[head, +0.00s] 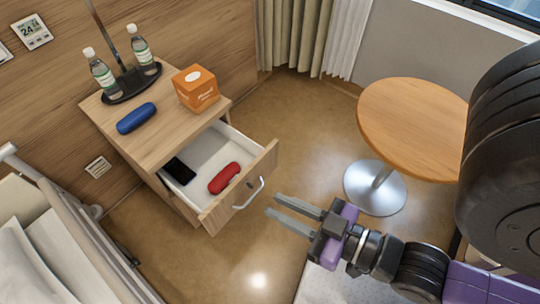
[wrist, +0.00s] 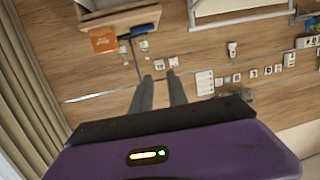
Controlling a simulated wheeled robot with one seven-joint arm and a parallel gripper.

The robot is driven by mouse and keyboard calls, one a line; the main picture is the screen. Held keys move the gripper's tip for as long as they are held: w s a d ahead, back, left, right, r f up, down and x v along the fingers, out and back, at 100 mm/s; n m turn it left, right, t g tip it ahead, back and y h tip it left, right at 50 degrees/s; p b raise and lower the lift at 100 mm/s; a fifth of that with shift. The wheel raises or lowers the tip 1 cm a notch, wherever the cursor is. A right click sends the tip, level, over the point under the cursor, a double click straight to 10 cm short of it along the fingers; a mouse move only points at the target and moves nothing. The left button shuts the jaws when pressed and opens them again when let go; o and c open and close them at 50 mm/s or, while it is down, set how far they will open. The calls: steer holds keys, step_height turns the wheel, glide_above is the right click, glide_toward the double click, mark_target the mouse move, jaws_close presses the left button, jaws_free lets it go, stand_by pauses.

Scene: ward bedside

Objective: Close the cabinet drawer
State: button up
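The wooden bedside cabinet (head: 150,143) stands against the wall in the head view, its drawer (head: 246,183) pulled well out. Inside the drawer lie a dark phone (head: 179,171) and a red case (head: 224,178). A curved metal handle (head: 250,193) is on the drawer front. My gripper (head: 272,212) is to the right of the drawer front, apart from the handle, its two fingers spaced apart with nothing between them. In the wrist view my fingers (wrist: 160,92) also show apart and empty, with the cabinet at the top left.
Two bottles (head: 103,73) on a black tray (head: 132,84), a blue case (head: 137,118) and an orange box (head: 196,88) are on the cabinet top. A round table (head: 415,125) stands to the right, a bed (head: 40,240) at lower left. Floor between drawer and table is clear.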

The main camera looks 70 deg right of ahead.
steer(key=d+h, duration=0.1)
steer(key=w+d+m, duration=0.1)
steer(key=d, duration=0.1)
steer(key=w+d+r+m+h+p, duration=0.1)
steer(key=shift+d+h, duration=0.25)
steer(key=shift+h, duration=0.05)
jaws_close()
steer(key=s+d+f+m+g+h+p, duration=0.1)
steer(key=d+f+m+g+p, duration=0.2)
steer(key=d, duration=0.6)
steer(key=s+d+f+m+g+h+p, duration=0.1)
steer(key=d+f+m+g+h, duration=0.1)
steer(key=d+f+m, duration=0.6)
steer(key=s+d+f+m+g+h+p, duration=0.1)
steer(key=s+d+f+m+g+p, duration=0.15)
steer(key=d, duration=0.85)
steer(key=m+y+p, duration=0.1)
steer(key=m+y, duration=0.3)
steer(key=y, duration=0.2)
glide_toward(276, 145)
step_height(276, 145, down, 4)
steer(key=shift+w+d+f+t+p, duration=0.15)
steer(key=shift+w+d+p, duration=0.1)
steer(key=shift+w, duration=0.35)
steer(key=shift+w+d+f+t+p, duration=0.15)
steer(key=shift+w+d+p, duration=0.1)
steer(key=shift+w, duration=0.3)
steer(key=shift+w+d+f+t+p, duration=0.15)
steer(key=shift+w+d+p, duration=0.1)
steer(key=shift+w, duration=0.35)
